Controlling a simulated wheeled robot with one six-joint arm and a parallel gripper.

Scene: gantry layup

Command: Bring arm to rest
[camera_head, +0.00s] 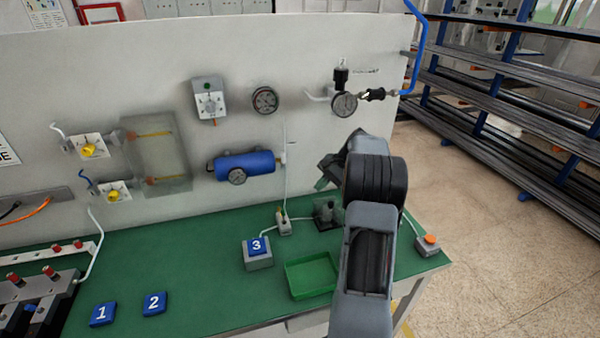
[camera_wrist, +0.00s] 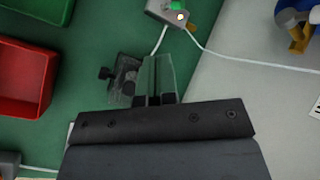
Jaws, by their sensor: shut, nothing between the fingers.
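My arm rises at the right of the head view, bent over the right end of the green bench (camera_head: 190,270). My gripper (camera_head: 322,184) is at the end of the folded wrist, above the bench and near the white panel. In the wrist view my gripper (camera_wrist: 158,68) is shut, its fingers together with nothing between them. A dark fixture (camera_wrist: 124,78) lies below and beside the fingers. It also shows in the head view (camera_head: 326,213), partly behind my arm.
A green tray (camera_head: 311,277) is left of my arm. A red tray (camera_wrist: 25,80) shows in the wrist view. Blocks marked 1 (camera_head: 103,314), 2 (camera_head: 154,303) and 3 (camera_head: 257,250) are on the bench. The white panel (camera_head: 60,100) carries gauges and a blue cylinder (camera_head: 245,164).

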